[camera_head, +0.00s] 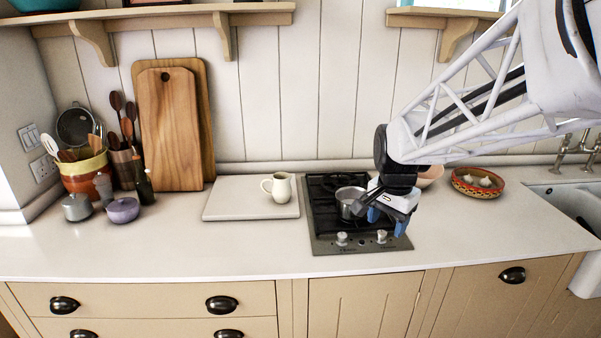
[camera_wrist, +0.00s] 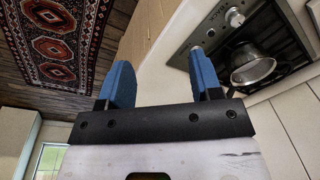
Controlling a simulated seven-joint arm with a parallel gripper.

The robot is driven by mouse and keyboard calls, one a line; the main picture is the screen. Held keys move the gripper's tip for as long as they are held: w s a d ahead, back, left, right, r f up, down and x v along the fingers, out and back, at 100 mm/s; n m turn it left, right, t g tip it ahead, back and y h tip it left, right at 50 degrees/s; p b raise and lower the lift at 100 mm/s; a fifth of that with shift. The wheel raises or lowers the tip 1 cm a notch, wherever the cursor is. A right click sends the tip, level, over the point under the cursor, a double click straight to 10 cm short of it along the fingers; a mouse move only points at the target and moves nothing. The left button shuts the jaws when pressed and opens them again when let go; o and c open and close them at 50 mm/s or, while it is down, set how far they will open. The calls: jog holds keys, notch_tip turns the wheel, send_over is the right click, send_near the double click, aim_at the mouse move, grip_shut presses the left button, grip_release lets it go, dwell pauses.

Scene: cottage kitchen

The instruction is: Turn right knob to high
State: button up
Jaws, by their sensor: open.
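The right knob (camera_head: 381,236) is a small metallic knob on the front strip of the black and steel hob (camera_head: 325,244). In the wrist view a knob that appears to be this one (camera_wrist: 197,49) is partly hidden behind the right-hand blue finger. The left knob (camera_head: 342,238) is beside it, and also shows in the wrist view (camera_wrist: 235,17). My gripper (camera_head: 387,220) is open and empty, with its blue fingers (camera_wrist: 162,78) apart, above the front right of the hob. It looks close to the right knob; contact cannot be told. The knob's setting is too small to read.
A metal pot (camera_head: 347,198) stands on the hob, left of my gripper. A cream jug (camera_head: 280,187) sits on a pale board (camera_head: 232,203) to the left. A pink bowl (camera_head: 429,175) and a patterned basket (camera_head: 478,182) are at right. The front worktop is clear.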

jog(key=w+d+f+m, duration=0.2)
jog(key=w, duration=0.3)
jog(key=w+d+f+m, duration=0.2)
jog(key=w+f, duration=0.1)
jog(key=w, duration=0.3)
jog(key=m+g, duration=0.1)
jog(key=m, duration=0.3)
send_over(382, 232)
notch_tip(382, 232, down, 5)
jog(key=shift+s+f, duration=0.1)
jog(key=shift+f, duration=0.1)
jog(key=shift+f, duration=3.8)
jog(key=c, duration=0.9)
